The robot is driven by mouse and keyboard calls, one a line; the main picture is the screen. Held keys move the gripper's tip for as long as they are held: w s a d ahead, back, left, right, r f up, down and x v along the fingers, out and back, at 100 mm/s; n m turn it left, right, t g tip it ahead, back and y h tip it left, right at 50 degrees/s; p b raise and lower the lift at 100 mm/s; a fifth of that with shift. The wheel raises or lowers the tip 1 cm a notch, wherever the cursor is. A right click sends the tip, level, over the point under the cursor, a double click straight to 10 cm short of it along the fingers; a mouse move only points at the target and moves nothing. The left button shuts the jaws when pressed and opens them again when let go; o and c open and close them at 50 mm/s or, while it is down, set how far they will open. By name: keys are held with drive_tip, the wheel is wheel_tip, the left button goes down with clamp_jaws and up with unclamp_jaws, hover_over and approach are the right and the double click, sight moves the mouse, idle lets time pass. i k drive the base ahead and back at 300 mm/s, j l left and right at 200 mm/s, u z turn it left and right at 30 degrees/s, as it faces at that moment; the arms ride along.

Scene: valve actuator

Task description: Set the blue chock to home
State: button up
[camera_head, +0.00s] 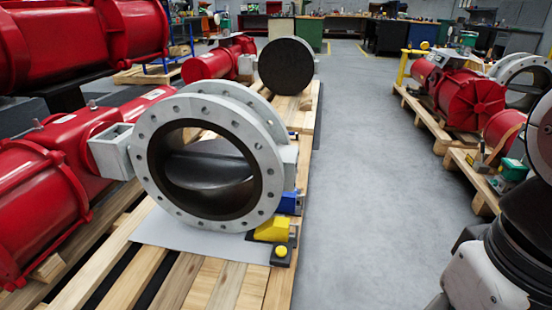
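The blue chock (290,203) sits on the wooden pallet (225,287), at the lower right side of the large grey flanged valve (218,165). It is small in view and partly hidden by what stands around it. A yellow chock (272,230) is just in front of it, by the foot of the valve ring. A yellow round knob on a dark base (281,252) lies nearer to me. My arm shows only as white and black links at the right edge. My gripper is not in view.
Red actuators (45,190) flank the valve on the left. A dark disc (287,66) stands farther along the pallet. The grey floor aisle (375,180) is clear. More red actuators (468,98) rest on pallets at the right.

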sight(288, 204)
drive_tip(key=i+l, duration=0.1)
drive_tip(key=l, duration=0.2)
drive_tip(key=i+l, duration=0.15)
drive_tip(key=l, duration=0.2)
drive_tip(key=i+l, duration=0.1)
drive_tip(key=l, duration=0.2)
drive_tip(key=i+l, duration=0.2)
drive_tip(key=i, duration=0.3)
drive_tip(key=i+l+u, duration=0.1)
drive_tip(key=i+l, duration=0.15)
drive_tip(key=i, duration=0.25)
drive_tip(key=i+l, duration=0.25)
drive_tip(key=i, duration=0.25)
drive_tip(key=j+u, duration=0.05)
